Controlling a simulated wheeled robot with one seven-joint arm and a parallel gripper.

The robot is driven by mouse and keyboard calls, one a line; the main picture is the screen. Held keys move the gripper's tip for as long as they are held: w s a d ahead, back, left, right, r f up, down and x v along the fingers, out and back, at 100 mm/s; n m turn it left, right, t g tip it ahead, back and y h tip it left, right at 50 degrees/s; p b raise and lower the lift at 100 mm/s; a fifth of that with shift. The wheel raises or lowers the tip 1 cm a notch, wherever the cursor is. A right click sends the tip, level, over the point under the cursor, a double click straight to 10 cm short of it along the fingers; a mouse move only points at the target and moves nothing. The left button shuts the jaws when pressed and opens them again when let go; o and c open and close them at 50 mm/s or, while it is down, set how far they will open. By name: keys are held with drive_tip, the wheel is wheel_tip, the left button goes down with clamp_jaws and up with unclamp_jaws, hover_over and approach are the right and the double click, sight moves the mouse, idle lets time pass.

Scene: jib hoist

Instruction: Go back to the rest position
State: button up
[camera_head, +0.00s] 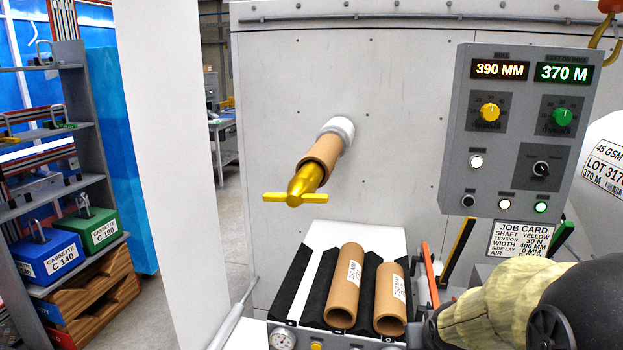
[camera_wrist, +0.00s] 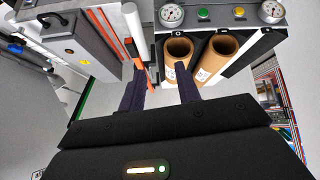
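My gripper (camera_wrist: 159,76) shows in the wrist view with its two dark fingers apart and nothing between them. In the head view my arm comes in at the lower right, and the fingers are not clearly visible there. Two cardboard cores lie side by side in a black-and-white rack, the left core (camera_head: 346,285) and the right core (camera_head: 390,298). Another core (camera_head: 322,155) sits around a shaft with a yellow winged end (camera_head: 304,186).
A grey control panel (camera_head: 520,130) with lit displays stands at the right, above a job card (camera_head: 520,240). Shelves with blue (camera_head: 48,258) and green (camera_head: 92,229) cassettes are at the left.

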drive_tip(key=s+a+f+g, duration=0.1)
drive_tip(key=s+a+g, duration=0.1)
drive_tip(key=s+a, duration=0.2)
drive_tip(key=s+a+f+g+y+p, duration=0.1)
drive_tip(key=s+a+f+g, duration=0.1)
drive_tip(key=s+a, duration=0.2)
drive_tip(key=s, duration=0.3)
drive_tip(key=shift+s+a+f+n+g+y, duration=0.25)
drive_tip(key=shift+a+f+n+g+y, duration=0.05)
drive_tip(key=shift+n, duration=0.1)
idle(1.1)
